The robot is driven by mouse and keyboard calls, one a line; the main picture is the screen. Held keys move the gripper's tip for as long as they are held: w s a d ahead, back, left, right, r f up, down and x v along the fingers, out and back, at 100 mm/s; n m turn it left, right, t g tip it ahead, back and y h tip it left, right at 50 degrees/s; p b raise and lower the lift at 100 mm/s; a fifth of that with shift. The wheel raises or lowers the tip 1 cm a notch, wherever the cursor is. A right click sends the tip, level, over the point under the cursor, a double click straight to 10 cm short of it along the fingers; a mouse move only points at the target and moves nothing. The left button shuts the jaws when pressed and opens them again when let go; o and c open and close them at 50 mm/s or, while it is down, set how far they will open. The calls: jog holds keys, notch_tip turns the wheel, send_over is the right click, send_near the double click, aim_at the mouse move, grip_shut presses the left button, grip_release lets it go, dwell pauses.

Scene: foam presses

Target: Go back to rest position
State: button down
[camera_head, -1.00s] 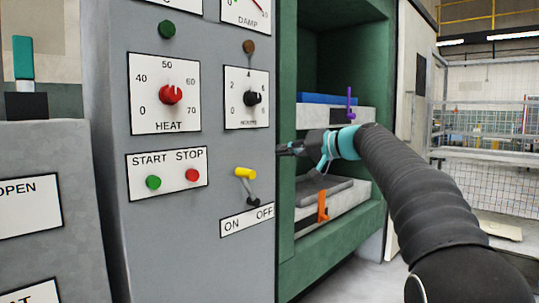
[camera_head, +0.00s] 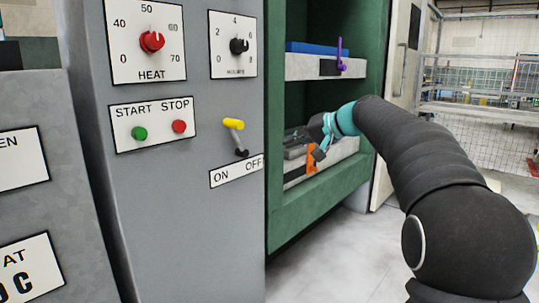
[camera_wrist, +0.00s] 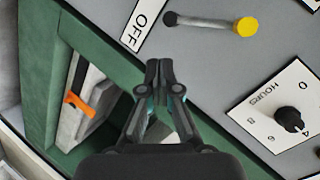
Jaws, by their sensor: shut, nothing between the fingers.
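My gripper (camera_head: 297,141) is in front of the green press opening, beside the right edge of the grey control panel. It is shut and empty. In the wrist view my gripper (camera_wrist: 159,68) has its fingertips together, over the border between the green frame and the grey panel. My dark sleeved arm reaches in from the right. The yellow-tipped ON/OFF lever (camera_head: 234,124) stands left of the gripper, apart from it. It also shows in the wrist view (camera_wrist: 245,26).
The green press (camera_head: 318,200) holds a lower drawer with an orange handle (camera_head: 311,157) and an upper shelf with a purple handle (camera_head: 340,58). The grey panel (camera_head: 185,215) carries the red HEAT knob (camera_head: 151,41) and START and STOP buttons. Floor (camera_head: 350,255) is clear below.

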jog(key=s+d+f+m+g+h+p, duration=0.1)
jog(key=s+d+f+g+h+p, duration=0.3)
jog(key=s+f, duration=1.15)
jog(key=s+d+f+n+h+p, duration=0.1)
jog(key=s+d+h, duration=0.1)
jog(key=s, duration=1.1)
jog(key=s+d+n+t+h+p, duration=0.1)
jog(key=s+h, duration=0.3)
jog(key=s, duration=1)
jog(key=shift+d+f+t, duration=0.3)
jog(key=shift+d+f, duration=0.1)
jog(key=shift+d, duration=0.45)
